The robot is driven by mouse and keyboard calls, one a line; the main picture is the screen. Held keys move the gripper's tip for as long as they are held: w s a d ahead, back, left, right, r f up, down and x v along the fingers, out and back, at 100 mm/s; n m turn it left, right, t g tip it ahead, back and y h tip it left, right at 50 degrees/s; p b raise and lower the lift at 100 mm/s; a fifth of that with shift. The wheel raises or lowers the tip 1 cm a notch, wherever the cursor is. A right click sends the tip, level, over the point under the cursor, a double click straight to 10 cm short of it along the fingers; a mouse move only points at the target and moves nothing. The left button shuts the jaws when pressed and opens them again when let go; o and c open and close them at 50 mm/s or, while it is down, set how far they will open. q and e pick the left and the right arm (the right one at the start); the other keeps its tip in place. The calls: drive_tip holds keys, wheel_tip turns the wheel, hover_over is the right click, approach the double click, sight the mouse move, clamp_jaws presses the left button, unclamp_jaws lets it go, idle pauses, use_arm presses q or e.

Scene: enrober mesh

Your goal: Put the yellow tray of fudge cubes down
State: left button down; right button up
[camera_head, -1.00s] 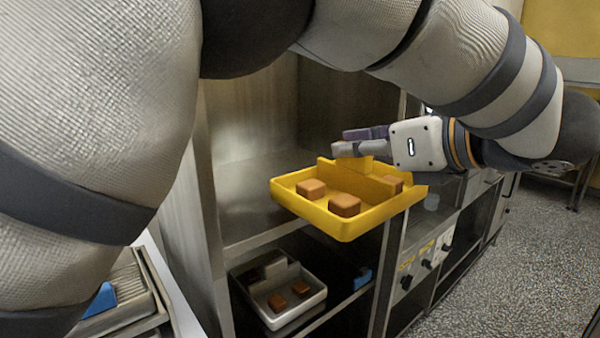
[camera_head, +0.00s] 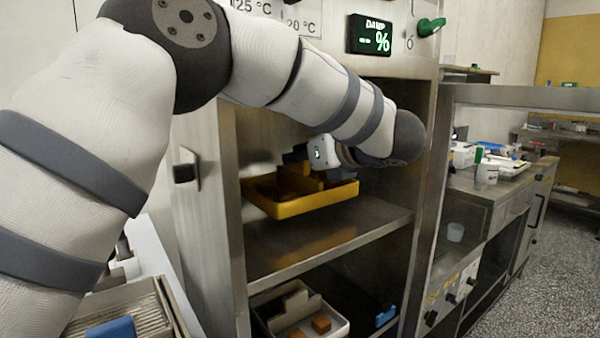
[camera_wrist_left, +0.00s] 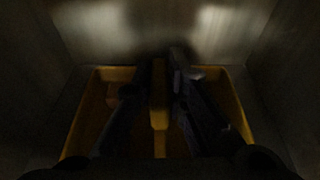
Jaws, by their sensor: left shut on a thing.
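The yellow tray (camera_head: 306,203) of brown fudge cubes is inside the steel cabinet, held above its upper shelf (camera_head: 345,238) with a visible gap beneath it. My left gripper (camera_head: 294,155) is shut on the tray's raised middle handle. In the dark left wrist view, the fingers (camera_wrist_left: 158,95) lie on both sides of the yellow handle (camera_wrist_left: 159,118), with the tray's rim around them. The cubes are mostly in shadow there. My right gripper is not in view.
A white tray (camera_head: 346,328) with brown cubes stands on the lower shelf, beside a small blue object (camera_head: 386,316). The cabinet's side posts flank the opening closely. A counter (camera_head: 470,190) with containers stands to the right.

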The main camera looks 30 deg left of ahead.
sight(307, 171)
use_arm(q)
drive_tip(key=shift+f, duration=1.4)
drive_tip(key=shift+f, duration=0.2)
drive_tip(key=c, duration=1.6)
unclamp_jaws()
drive_tip(key=shift+r, duration=0.1)
drive_tip(key=v, duration=1.2)
drive_tip(key=shift+s, duration=0.15)
